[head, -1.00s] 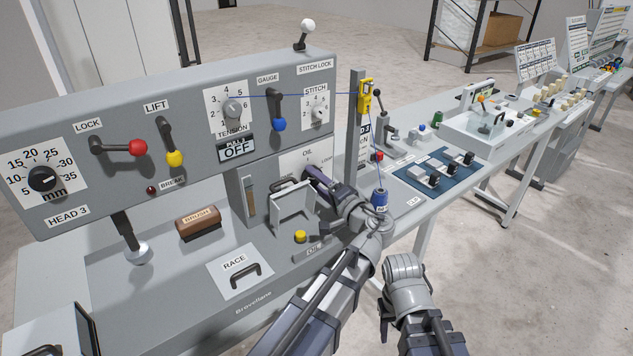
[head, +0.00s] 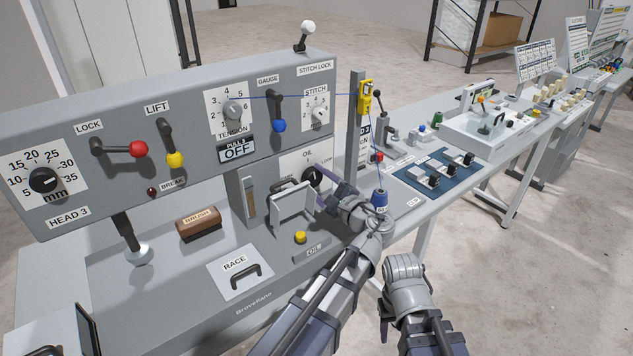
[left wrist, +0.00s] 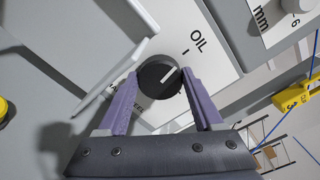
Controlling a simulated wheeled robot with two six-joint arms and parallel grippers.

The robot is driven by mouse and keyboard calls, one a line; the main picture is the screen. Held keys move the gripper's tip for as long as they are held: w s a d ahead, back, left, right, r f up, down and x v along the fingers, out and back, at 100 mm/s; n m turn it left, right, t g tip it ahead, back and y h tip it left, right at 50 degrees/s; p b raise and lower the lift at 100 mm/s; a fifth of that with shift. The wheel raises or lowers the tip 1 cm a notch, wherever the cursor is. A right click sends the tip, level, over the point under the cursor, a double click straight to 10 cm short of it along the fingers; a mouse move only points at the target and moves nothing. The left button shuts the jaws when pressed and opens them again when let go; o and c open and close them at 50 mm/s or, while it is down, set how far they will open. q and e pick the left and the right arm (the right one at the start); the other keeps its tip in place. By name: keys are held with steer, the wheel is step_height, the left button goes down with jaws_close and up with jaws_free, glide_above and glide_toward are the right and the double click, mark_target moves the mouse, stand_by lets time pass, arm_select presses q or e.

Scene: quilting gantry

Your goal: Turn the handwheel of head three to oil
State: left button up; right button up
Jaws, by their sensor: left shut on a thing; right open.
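The handwheel is a round black knob (head: 312,177) on the panel of head 3, under the OIL label. In the left wrist view the knob (left wrist: 160,76) shows a white pointer line aimed up and right, toward the tick beside the OIL label (left wrist: 199,42). A second label at its lower left is partly hidden by a finger. My left gripper (head: 322,187) has its purple fingers on both sides of the knob and is shut on it; it also shows in the left wrist view (left wrist: 160,92). My right gripper (head: 384,312) is open and empty, low beside the bench, partly hidden by its arm.
A pale flap (head: 292,206) stands close to the left of my left gripper. A yellow button (head: 300,237) sits below it. A post (head: 353,130) with a yellow thread guide and a blue thread spool (head: 379,200) stand to the right. Floor is free at the right.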

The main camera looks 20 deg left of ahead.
arm_select(q)
steer(key=shift+m, duration=0.9)
steer(key=o, duration=1.1)
steer(key=shift+s+d, duration=0.1)
